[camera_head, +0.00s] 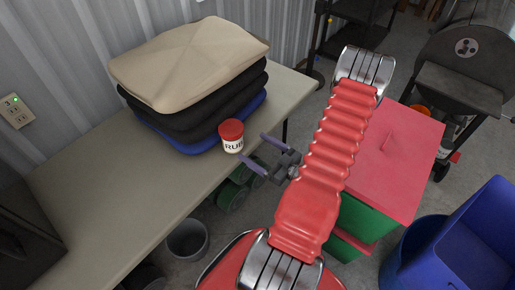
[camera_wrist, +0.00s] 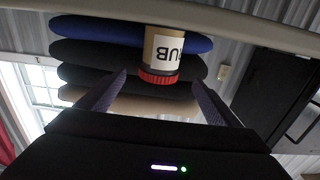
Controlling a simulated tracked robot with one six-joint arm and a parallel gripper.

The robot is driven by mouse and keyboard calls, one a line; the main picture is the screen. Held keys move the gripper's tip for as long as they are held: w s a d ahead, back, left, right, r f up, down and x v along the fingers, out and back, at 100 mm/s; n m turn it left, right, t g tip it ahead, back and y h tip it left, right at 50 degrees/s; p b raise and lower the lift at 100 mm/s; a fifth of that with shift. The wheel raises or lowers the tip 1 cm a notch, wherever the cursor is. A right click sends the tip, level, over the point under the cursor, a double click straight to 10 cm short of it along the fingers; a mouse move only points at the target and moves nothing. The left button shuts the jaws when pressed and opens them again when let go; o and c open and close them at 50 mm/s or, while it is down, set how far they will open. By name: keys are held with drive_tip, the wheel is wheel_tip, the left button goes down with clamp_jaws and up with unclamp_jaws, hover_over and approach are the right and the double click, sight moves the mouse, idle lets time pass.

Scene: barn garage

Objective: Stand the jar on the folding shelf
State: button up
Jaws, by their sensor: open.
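The jar (camera_head: 232,137) is small, with a red lid and a white label showing "RUB". It stands upright near the front edge of the long beige shelf (camera_head: 100,180) along the wall, beside a stack of cushions. In the wrist view the jar (camera_wrist: 161,55) looks upside down, lid lowest in the picture, and lies between the two finger lines. My gripper (camera_head: 252,146) is open, its purple-grey fingertips just right of the jar in the head view. No contact with the jar is visible. The wrist view also shows both fingers (camera_wrist: 160,78) apart.
Beige, black and blue cushions (camera_head: 190,65) are stacked behind the jar. A dark box (camera_head: 25,245) sits at the shelf's left end. The shelf's left-middle is bare. A red-lidded green container (camera_head: 400,150), blue bin (camera_head: 470,240) and grey bucket (camera_head: 187,240) stand on the floor.

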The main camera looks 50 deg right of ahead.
sight(241, 138)
drive_tip(key=shift+o, duration=0.4)
drive_tip(key=shift+s+d, duration=0.25)
drive_tip(key=shift+s, duration=0.6)
drive_tip(key=shift+w+a, duration=0.15)
drive_tip(key=shift+w, duration=4.15)
drive_tip(key=shift+w, duration=0.1)
drive_tip(key=shift+w+a, duration=0.15)
drive_tip(key=shift+w, duration=1.1)
drive_tip(key=shift+w+a, duration=0.1)
drive_tip(key=shift+w, duration=1.15)
drive_tip(key=shift+c, duration=0.4)
